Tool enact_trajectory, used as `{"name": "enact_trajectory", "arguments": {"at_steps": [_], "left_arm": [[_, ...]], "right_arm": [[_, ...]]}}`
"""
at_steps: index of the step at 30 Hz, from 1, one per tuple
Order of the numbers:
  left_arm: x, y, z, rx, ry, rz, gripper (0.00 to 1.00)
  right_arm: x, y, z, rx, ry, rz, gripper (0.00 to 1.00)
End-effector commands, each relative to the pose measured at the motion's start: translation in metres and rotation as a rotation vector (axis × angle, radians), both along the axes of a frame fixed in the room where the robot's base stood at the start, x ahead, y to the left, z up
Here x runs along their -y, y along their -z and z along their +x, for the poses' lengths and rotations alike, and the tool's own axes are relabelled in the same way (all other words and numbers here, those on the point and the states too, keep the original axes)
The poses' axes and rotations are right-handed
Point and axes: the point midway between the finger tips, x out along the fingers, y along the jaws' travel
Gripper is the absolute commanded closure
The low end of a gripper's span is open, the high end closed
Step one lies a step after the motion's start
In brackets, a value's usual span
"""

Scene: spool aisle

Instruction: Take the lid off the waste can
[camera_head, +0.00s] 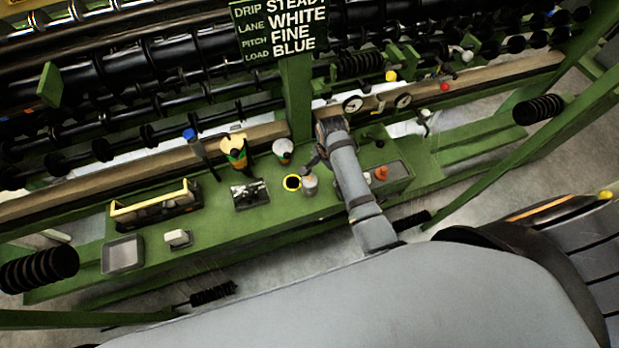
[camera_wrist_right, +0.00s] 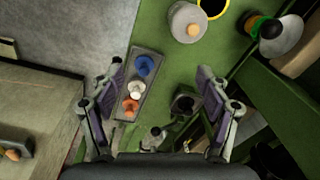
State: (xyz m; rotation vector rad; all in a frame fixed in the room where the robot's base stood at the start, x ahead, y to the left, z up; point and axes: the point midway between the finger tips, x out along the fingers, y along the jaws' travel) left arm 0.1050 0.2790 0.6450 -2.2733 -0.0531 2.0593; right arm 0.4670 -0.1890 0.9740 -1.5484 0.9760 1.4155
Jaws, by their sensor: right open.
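A small grey can with a round, knobbed grey lid (camera_head: 310,183) stands on the green bench; it looks like the waste can with its lid on. In the right wrist view the lid (camera_wrist_right: 186,24) shows near the top edge. Beside it is a black round with a yellow rim (camera_head: 292,182), partly cut off in the wrist view (camera_wrist_right: 212,9); I cannot tell whether it is an opening or a flat mark. My right gripper (camera_wrist_right: 160,85) is open and empty, with the lid beyond its fingertips. In the head view my right arm reaches over the bench just right of the can. My left gripper is not in view.
A tray of coloured knobbed pieces (camera_wrist_right: 121,110) lies below the right gripper. A green post (camera_head: 297,100) and rollers rise behind.

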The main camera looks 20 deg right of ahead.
Motion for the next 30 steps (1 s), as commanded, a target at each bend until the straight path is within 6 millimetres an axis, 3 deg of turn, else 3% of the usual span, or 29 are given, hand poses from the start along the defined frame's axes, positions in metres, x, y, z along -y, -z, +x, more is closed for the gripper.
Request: {"name": "enact_trajectory", "arguments": {"at_steps": [3,6,11,21,30], "left_arm": [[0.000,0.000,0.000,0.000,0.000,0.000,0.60],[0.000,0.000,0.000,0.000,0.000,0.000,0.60],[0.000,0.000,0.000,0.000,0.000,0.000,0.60],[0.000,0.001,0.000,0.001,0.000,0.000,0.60],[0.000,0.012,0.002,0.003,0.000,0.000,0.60]], "right_arm": [[-0.027,-0.002,0.030,-0.040,0.195,0.030,0.23],[-0.040,-0.004,0.042,-0.062,0.303,0.036,0.23],[-0.044,-0.003,0.045,-0.071,0.344,0.036,0.23],[-0.043,0.045,0.044,-0.072,0.341,0.034,0.23],[-0.042,0.059,0.045,-0.070,0.341,0.036,0.23]]}}
